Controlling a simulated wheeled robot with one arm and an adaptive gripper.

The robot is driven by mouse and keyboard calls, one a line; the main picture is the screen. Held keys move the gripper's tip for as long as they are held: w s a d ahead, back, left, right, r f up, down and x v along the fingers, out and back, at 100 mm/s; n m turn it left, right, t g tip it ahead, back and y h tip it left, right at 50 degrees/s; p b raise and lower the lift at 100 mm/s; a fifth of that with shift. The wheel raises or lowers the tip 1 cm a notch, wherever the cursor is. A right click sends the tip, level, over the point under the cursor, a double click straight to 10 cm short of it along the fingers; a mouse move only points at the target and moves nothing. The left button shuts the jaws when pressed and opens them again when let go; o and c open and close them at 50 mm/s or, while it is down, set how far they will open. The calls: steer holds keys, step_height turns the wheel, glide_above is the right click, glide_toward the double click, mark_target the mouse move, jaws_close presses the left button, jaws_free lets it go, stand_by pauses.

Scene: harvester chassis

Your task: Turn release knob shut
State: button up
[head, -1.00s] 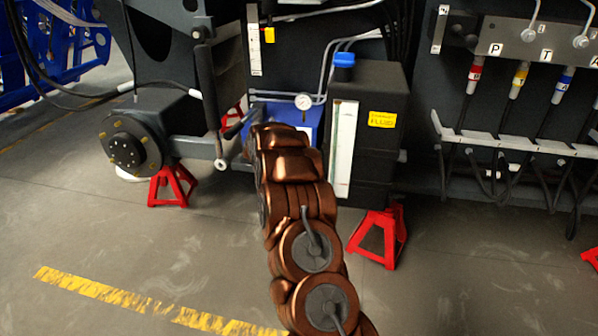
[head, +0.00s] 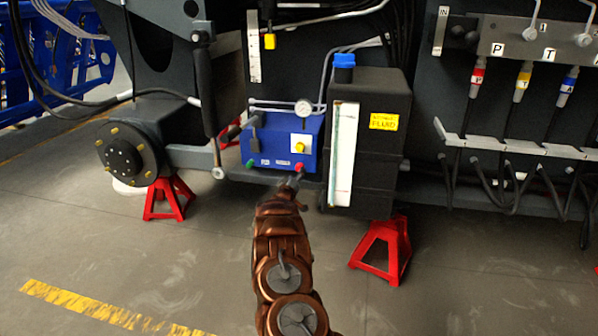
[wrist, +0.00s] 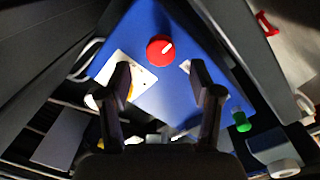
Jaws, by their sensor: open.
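A blue box-shaped unit (head: 270,152) sits low on the chassis. A red knob (head: 299,167) is at the lower right of its front. The wrist view shows this red knob (wrist: 161,49) with a white pointer line, but no label names it as the release knob. A green knob (head: 251,163) is at the lower left and also shows in the wrist view (wrist: 241,121). A yellow knob (head: 300,147) sits on a white plate. My gripper (wrist: 160,72) is open and empty, its fingers on either side below the red knob in the wrist picture. Contact cannot be told.
A black fluid tank (head: 378,150) with a blue cap stands just right of the unit. A dark lever (head: 255,128) and a gauge (head: 303,108) are on the unit's top area. Red stands (head: 380,250) hold up the chassis. The floor in front is clear.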

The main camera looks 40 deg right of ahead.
mark_target(300, 167)
steer(key=shift+b+x, duration=1.15)
steer(key=shift+x, duration=2.05)
steer(key=shift+w, duration=0.1)
steer(key=shift+c, duration=0.3)
steer(key=c, duration=1.1)
